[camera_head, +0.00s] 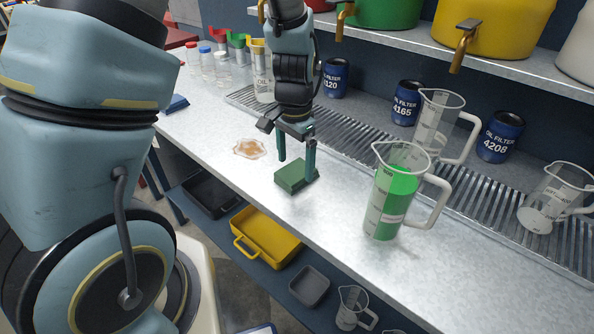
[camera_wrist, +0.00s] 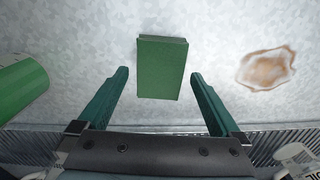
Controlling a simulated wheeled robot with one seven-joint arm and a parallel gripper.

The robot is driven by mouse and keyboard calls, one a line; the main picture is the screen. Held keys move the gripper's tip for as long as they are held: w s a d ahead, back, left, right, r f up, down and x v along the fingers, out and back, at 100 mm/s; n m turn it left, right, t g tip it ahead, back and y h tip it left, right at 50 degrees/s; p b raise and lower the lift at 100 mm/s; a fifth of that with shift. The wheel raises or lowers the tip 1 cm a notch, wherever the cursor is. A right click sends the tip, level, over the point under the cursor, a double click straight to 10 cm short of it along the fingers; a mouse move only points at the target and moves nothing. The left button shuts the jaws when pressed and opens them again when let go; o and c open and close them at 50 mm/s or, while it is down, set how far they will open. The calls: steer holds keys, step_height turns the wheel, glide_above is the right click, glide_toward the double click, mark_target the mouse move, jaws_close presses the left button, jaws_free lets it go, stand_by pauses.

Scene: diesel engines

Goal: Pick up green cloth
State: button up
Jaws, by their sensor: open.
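The green cloth (camera_head: 296,177) is a folded, block-like rectangle lying flat on the grey metal bench top. It also shows in the wrist view (camera_wrist: 160,68), ahead of and between the lines of my two fingers. My gripper (camera_head: 297,167) points down with its teal fingers apart, one to each side of the cloth in the head view. In the wrist view my gripper (camera_wrist: 160,78) is open and empty, with the cloth reaching in between the fingertips. I cannot tell whether the fingers touch the bench.
A brown spill (camera_head: 249,149) lies left of the cloth. A pitcher of green liquid (camera_head: 390,200) stands close on the right, with an empty pitcher (camera_head: 430,125) behind. A slotted drain (camera_head: 350,133) and blue oil filters (camera_head: 405,103) line the back. A yellow tray (camera_head: 267,238) sits below the bench.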

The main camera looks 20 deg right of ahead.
mark_target(295, 171)
steer(key=shift+f, duration=1.1)
steer(key=shift+c, duration=0.2)
steer(key=c, duration=1.1)
steer(key=shift+c, duration=0.2)
steer(key=shift+r, duration=0.1)
step_height(295, 171, up, 10)
steer(key=b, duration=0.1)
steer(key=shift+b, duration=0.4)
